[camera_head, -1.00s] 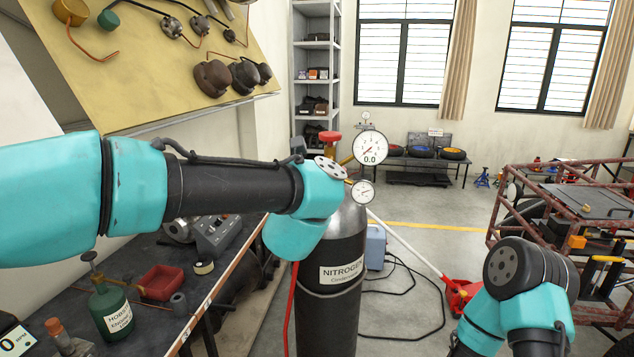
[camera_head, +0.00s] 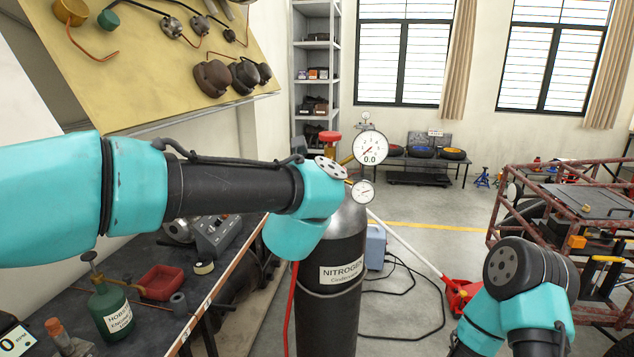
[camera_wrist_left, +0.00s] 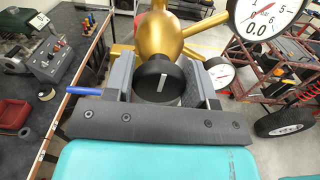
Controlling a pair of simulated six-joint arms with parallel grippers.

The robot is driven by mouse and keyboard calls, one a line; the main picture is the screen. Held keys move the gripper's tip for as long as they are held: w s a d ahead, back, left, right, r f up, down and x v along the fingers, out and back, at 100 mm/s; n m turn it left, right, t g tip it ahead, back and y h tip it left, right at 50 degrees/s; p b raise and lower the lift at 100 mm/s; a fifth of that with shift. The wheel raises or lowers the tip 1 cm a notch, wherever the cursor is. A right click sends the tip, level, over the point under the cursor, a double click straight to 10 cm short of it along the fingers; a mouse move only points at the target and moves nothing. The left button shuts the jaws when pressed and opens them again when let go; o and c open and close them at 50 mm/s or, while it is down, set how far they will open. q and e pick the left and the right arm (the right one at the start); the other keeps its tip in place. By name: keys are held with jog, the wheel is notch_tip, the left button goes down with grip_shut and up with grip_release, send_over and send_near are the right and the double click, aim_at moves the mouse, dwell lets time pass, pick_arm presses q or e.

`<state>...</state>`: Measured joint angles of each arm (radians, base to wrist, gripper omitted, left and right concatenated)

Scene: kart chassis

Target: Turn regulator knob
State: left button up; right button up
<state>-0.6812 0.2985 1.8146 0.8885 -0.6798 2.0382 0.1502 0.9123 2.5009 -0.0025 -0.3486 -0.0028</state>
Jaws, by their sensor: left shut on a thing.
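The black regulator knob (camera_wrist_left: 158,82) with a white mark shows in the left wrist view, in front of the brass regulator body (camera_wrist_left: 166,32). My left gripper (camera_wrist_left: 160,80) is shut on the knob, one finger on each side. In the head view my left arm hides the knob and the fingers. The nitrogen cylinder (camera_head: 335,295) stands upright below, with a red valve handwheel (camera_head: 330,136) on top. The large gauge (camera_head: 369,148) reads 0.0, and a smaller gauge (camera_head: 363,191) sits below it. My right arm is at the lower right; its fingers are out of frame.
A dark workbench (camera_head: 140,330) with a green bottle (camera_head: 110,310) and a red tray (camera_head: 162,282) lies at the left. A red hose (camera_head: 292,310) hangs beside the cylinder.

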pick_arm(q)
jog(key=shift+m, duration=0.3)
jog(key=m, duration=0.6)
jog(key=shift+d, duration=0.15)
jog(key=m, duration=0.3)
jog(key=shift+f+m, duration=0.1)
jog(key=shift+m, duration=0.2)
jog(key=m, duration=0.3)
jog(key=shift+d+f+m, duration=0.1)
jog(key=shift+m, duration=0.3)
jog(key=m, duration=0.6)
jog(key=shift+f, duration=0.1)
jog(key=m, duration=0.6)
jog(key=shift+f+m, duration=0.15)
jog(key=shift+m, duration=0.15)
jog(key=o, duration=0.9)
